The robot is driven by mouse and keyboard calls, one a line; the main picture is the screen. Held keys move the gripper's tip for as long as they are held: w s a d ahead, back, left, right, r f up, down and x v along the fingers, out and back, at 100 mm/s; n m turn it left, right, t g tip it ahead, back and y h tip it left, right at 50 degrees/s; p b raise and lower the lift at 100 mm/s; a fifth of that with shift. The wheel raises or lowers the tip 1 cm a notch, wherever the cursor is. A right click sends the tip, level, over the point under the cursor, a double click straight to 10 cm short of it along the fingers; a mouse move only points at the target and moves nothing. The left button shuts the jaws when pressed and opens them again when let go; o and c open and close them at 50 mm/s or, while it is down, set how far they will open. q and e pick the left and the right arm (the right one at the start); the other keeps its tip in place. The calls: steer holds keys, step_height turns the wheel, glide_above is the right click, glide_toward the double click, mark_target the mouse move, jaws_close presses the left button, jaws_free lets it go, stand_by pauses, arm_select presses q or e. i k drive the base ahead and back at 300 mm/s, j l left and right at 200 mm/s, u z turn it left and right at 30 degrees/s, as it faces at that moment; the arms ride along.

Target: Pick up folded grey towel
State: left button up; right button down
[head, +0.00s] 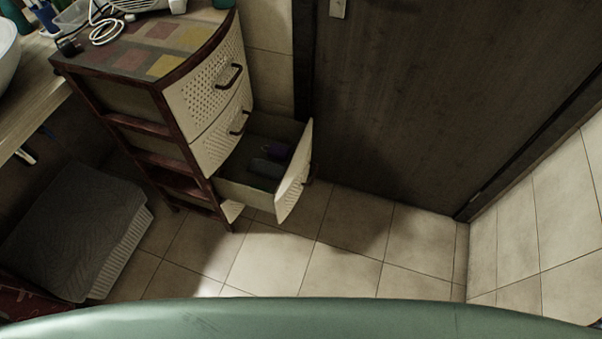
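A grey cloth (75,225) with a ribbed surface lies draped over a white basket (124,255) on the floor at the left. A small grey folded-looking item (267,168) lies in the open drawer (293,185) of the cabinet, beside a small dark purple item (278,151). The drawer is in shadow, so I cannot tell for certain which of the two grey things is the folded towel. Neither of my grippers shows in the head view.
The cabinet (205,85) has white perforated drawer fronts, and its lower drawer juts out toward the dark door (430,90). A coiled white cable (106,30) lies on top. A wooden counter (35,95) stands at the left. The tiled floor (340,265) right of the cabinet is clear.

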mark_target(272, 171)
steer(key=l+u, duration=0.35)
steer(key=l, duration=0.35)
steer(key=l+u, duration=0.3)
steer(key=l, duration=0.45)
steer(key=k, duration=0.05)
